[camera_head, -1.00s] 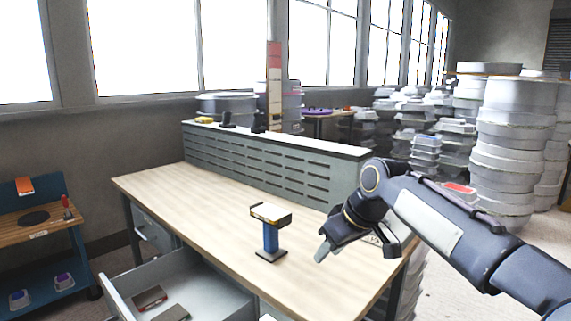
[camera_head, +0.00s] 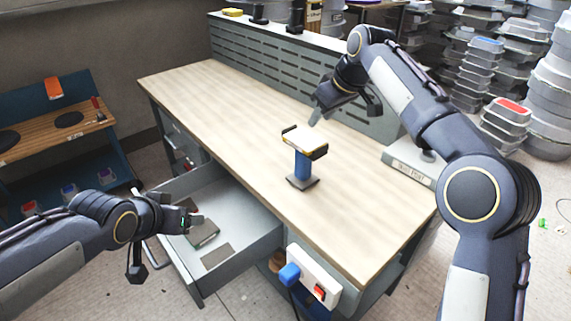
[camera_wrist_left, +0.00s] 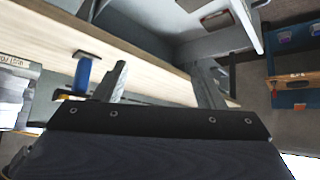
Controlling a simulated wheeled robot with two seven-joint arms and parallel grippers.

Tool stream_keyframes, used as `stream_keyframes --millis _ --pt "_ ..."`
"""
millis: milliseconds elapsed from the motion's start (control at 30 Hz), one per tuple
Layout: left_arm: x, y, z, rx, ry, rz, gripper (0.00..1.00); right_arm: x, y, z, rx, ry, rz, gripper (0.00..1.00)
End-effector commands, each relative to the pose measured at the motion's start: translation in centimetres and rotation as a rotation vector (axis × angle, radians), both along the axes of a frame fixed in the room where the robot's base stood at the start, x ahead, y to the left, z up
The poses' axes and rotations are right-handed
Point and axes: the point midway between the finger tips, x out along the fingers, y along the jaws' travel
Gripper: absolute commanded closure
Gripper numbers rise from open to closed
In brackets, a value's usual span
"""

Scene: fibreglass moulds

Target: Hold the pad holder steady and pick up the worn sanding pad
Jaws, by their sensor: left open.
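The pad holder (camera_head: 303,170) stands upright on the workbench, a blue post on a dark foot. A pale pad (camera_head: 304,141) with dark end pieces lies flat on its top. My right gripper (camera_head: 317,112) is beyond the holder and apart from it; its fingers overlap in view, so its opening is unclear. My left gripper (camera_head: 192,218) is open and empty over the open drawer, left of the holder. In the left wrist view its two fingers (camera_wrist_left: 161,72) are spread, with the blue post (camera_wrist_left: 82,76) beyond them to the left.
The open drawer (camera_head: 255,240) holds a couple of flat pads (camera_head: 204,235). A labelled grey box (camera_head: 412,165) stands at the bench's right end. A slotted panel (camera_head: 285,75) backs the bench. A blue plug (camera_head: 289,274) sits on the front. The bench left of the holder is clear.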

Motion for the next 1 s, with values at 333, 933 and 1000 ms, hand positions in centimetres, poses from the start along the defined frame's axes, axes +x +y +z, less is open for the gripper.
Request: stream_keyframes --millis 333,933,1000 --pt "15.9 -7.1 -1.0 0.046 -0.285 -0.320 0.36 0.0 0.0 0.0 0.000 0.000 0.000 0.64" --pt "23.5 -19.8 -5.9 -0.194 -0.529 -0.700 0.36 0.0 0.0 0.0 0.001 -0.001 0.000 0.64" --pt "24.0 -20.4 -6.1 -0.196 -0.530 -0.702 0.36 0.0 0.0 0.0 0.000 0.000 0.000 0.64"
